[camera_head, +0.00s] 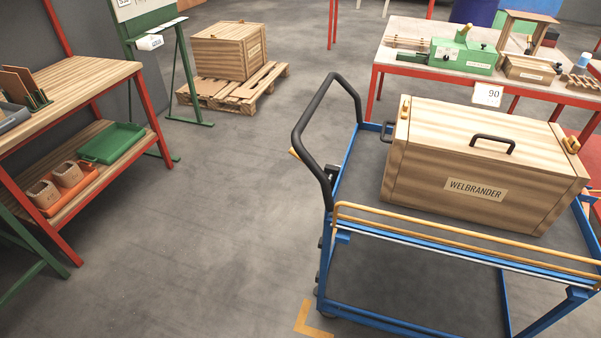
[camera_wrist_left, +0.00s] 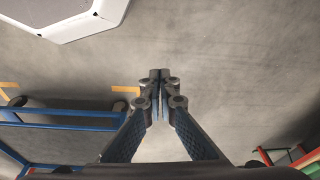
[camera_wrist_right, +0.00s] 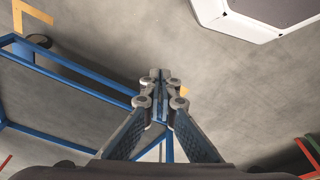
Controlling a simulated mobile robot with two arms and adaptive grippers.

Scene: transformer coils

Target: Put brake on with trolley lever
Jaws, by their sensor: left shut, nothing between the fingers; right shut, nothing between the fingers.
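The blue trolley (camera_head: 430,258) stands at the right of the head view, with a dark push handle (camera_head: 300,125) at its left end. A small orange-tipped piece (camera_head: 294,153) sticks out by the handle; I cannot tell for sure whether it is the brake lever. Small dark parts (camera_head: 319,268) show low on the trolley's left end, too small to make out. My left gripper (camera_wrist_left: 160,75) is shut and empty above the floor, with the trolley's blue frame (camera_wrist_left: 65,126) to its left. My right gripper (camera_wrist_right: 160,75) is shut and empty, with blue frame bars (camera_wrist_right: 70,65) at left. Neither gripper shows in the head view.
A wooden crate (camera_head: 470,175) labelled WELBRANDER lies on the trolley. A red-legged workbench (camera_head: 390,70) stands behind it. At left is a wooden shelf bench (camera_head: 80,75); a crate on a pallet (camera_head: 235,90) stands behind. The floor (camera_head: 200,230) between is clear.

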